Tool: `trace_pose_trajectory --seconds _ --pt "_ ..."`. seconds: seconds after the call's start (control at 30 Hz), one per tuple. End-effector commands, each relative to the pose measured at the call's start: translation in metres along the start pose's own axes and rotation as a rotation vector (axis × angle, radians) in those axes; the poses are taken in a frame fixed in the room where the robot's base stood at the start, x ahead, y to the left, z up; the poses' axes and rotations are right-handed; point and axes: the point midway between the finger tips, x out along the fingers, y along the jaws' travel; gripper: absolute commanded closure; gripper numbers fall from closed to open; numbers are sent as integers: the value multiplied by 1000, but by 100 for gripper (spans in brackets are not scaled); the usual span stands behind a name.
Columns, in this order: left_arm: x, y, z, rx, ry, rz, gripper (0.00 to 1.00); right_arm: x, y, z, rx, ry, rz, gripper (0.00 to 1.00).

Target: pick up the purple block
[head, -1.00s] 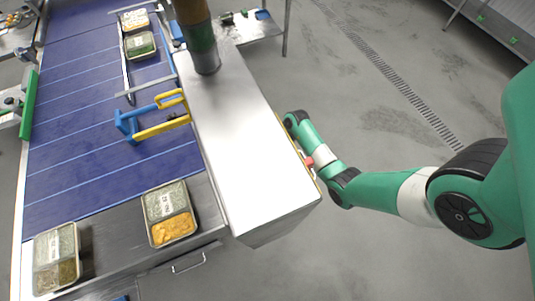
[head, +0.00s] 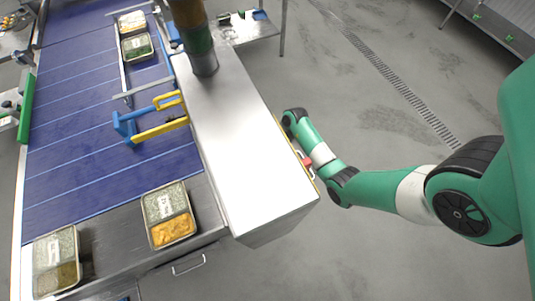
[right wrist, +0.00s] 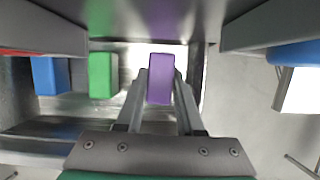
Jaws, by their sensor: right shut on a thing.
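In the right wrist view, a purple block (right wrist: 161,79) stands between the two fingers of my right gripper (right wrist: 160,88). The fingers touch it on both sides and are shut on it. The block's upper part shows above the fingertips. In the head view, my right arm reaches to the right side of the steel cabinet, and its gripper and the block are hidden there. My left gripper is in neither current view.
A green block (right wrist: 102,75) and a blue block (right wrist: 49,76) stand to the left of the purple one. Grey walls border the opening above. In the head view, food trays (head: 168,214) stand by the blue conveyor (head: 70,120), left of the steel cabinet (head: 245,150).

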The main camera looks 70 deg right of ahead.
Motion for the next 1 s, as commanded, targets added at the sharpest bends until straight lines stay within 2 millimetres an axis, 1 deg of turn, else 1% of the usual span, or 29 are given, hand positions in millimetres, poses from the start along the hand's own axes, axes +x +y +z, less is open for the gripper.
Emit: trace_pose_trajectory --seconds 0.03,0.17,0.3,0.57,0.6,0.7,0.77,0.87,0.9,1.0 --pt "3 0 -3 0 0 0 55 -9 -1 4 -2 -1 -4 100" --pt "8 0 -8 0 0 0 55 -32 -1 14 -2 -1 -4 100" --pt "13 0 -12 0 0 0 55 -60 -1 25 -3 0 -5 100" --pt "18 0 -16 0 0 0 55 -102 -1 42 -3 -1 -4 100" --pt "15 0 -14 0 0 0 55 -101 -1 33 4 0 -2 100" --pt "13 0 -12 0 0 0 55 -108 -1 13 7 0 -3 100" --pt "20 0 -18 0 -1 0 55 -119 -1 0 9 0 -1 100" --pt "28 0 -26 0 0 0 55 -133 0 -29 11 0 -1 100" --pt "31 0 -29 0 0 0 55 -138 0 -42 12 -1 -2 100" --pt "35 0 -33 0 0 0 55 -149 0 -72 10 -1 -1 100"
